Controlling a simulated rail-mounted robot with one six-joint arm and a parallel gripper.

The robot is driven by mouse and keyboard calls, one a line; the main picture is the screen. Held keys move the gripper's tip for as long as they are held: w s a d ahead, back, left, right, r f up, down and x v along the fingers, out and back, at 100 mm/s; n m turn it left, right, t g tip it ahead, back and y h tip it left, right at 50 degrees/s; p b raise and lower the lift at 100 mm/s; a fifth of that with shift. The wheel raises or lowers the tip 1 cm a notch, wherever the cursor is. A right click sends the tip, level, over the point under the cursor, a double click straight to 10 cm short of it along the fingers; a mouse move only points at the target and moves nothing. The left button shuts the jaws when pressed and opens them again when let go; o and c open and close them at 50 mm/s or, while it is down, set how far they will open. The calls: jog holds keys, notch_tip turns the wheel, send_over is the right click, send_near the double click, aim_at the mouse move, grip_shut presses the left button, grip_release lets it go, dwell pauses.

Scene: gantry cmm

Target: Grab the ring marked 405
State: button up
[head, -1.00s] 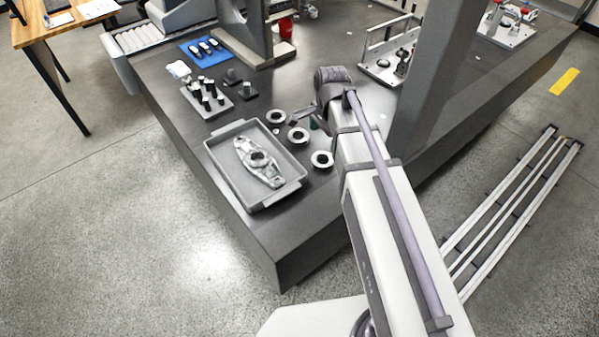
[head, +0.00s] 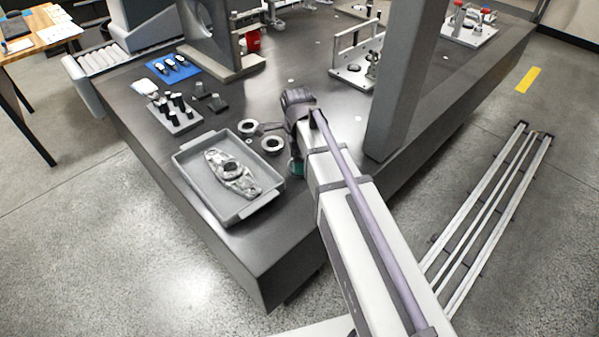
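Two pale rings with dark centres show on the dark table, one at the back (head: 247,128) and one nearer the front (head: 272,145). A third round thing with a teal-green part (head: 296,168) is mostly hidden behind my arm. No number can be read on any of them, so I cannot tell which is marked 405. My gripper (head: 268,127) is small and dark, at the end of my arm, close to the two rings. Whether it touches either ring, or is open or shut, cannot be made out.
A grey tray (head: 186,163) holding a metal casting stands left of the rings. Behind it are a block with black pegs (head: 174,119) and a blue mat (head: 160,72). A grey upright (head: 398,90) stands right of my arm. Open tabletop lies behind the rings.

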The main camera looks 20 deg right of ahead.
notch_tip(320, 180, down, 4)
jog(key=b, duration=0.2)
jog(key=shift+f+b, duration=0.1)
jog(key=shift+b, duration=0.3)
jog(key=shift+r, duration=0.2)
jog(key=c, duration=1.2)
